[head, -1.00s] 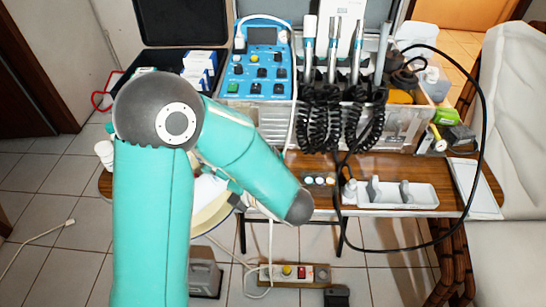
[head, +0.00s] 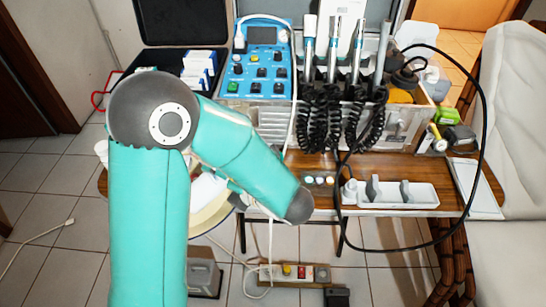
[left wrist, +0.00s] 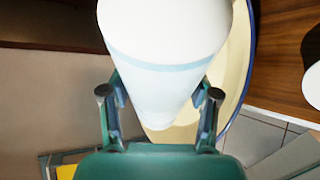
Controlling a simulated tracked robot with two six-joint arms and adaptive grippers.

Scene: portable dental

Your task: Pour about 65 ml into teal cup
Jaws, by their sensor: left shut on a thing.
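In the left wrist view my left gripper (left wrist: 160,98) is shut around a white tapered vessel (left wrist: 165,45) with a pale blue band. The vessel fills the space between the fingers; its contents are not visible. In the head view the vessel (head: 206,191) shows as a white patch partly behind my left arm, over a cream round basin (head: 212,218). The gripper is mostly hidden there. The basin's blue rim and cream inside show behind the vessel in the left wrist view (left wrist: 238,60). I cannot pick out a teal cup. My right gripper is not in view.
A white tray (head: 397,196) lies at the table's right. A black cable (head: 484,130) loops over the right side. White cups (head: 101,150) are partly hidden at left.

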